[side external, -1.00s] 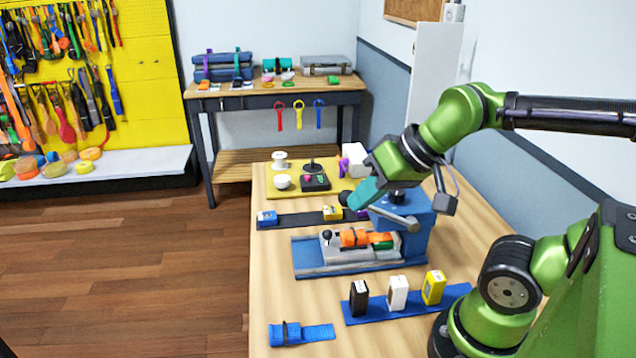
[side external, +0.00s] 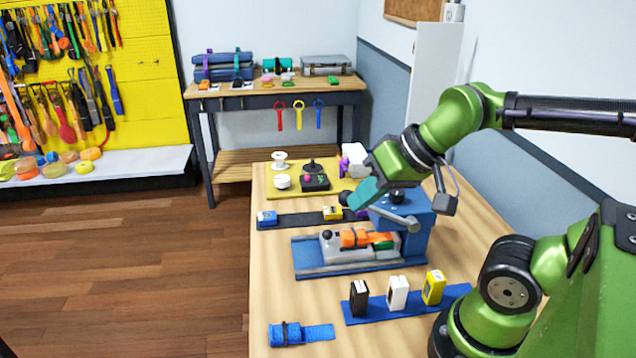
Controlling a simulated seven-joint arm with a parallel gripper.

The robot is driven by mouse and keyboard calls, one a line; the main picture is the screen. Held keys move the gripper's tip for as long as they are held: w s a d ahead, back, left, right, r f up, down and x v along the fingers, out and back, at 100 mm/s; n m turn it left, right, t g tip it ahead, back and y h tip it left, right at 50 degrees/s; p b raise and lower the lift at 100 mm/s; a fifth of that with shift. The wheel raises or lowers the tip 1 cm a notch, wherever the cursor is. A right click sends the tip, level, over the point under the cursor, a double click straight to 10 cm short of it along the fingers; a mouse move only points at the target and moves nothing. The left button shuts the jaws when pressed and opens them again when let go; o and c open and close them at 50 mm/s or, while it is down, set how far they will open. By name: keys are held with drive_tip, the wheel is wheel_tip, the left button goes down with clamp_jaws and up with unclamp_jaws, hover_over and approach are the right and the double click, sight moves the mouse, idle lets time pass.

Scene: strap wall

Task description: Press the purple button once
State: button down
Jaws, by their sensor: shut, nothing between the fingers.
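A small black box (side external: 315,184) stands on the yellow mat (side external: 285,192) at the far end of the bench. Its top carries a small pink-purple button (side external: 308,178) and a green one (side external: 321,180); they are too small to read clearly. A separate purple item (side external: 344,167) is beside a white device to the right.
A blue machine (side external: 412,222) stands right under my arm. A grey fixture (side external: 345,252) with an orange strap is in front of it. A dark strip (side external: 295,219) holds small blocks. A white spool (side external: 280,160), a white round piece and a black knob surround the box.

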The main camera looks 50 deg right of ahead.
idle(0.7)
drive_tip(key=w+d+r+m+t+h, duration=0.1)
drive_tip(key=w+d+m, duration=0.3)
drive_tip(key=d+m, duration=0.6)
drive_tip(key=w+d+r+m+t+h, duration=0.1)
drive_tip(key=w+d+m, duration=0.3)
drive_tip(key=d+m, duration=0.7)
drive_tip(key=m, duration=0.2)
drive_tip(key=shift+w+d+m, duration=0.25)
drive_tip(key=shift+d+m, duration=0.05)
drive_tip(key=shift+m, duration=0.1)
drive_tip(key=shift+f, duration=4.35)
drive_tip(key=shift+f, duration=0.4)
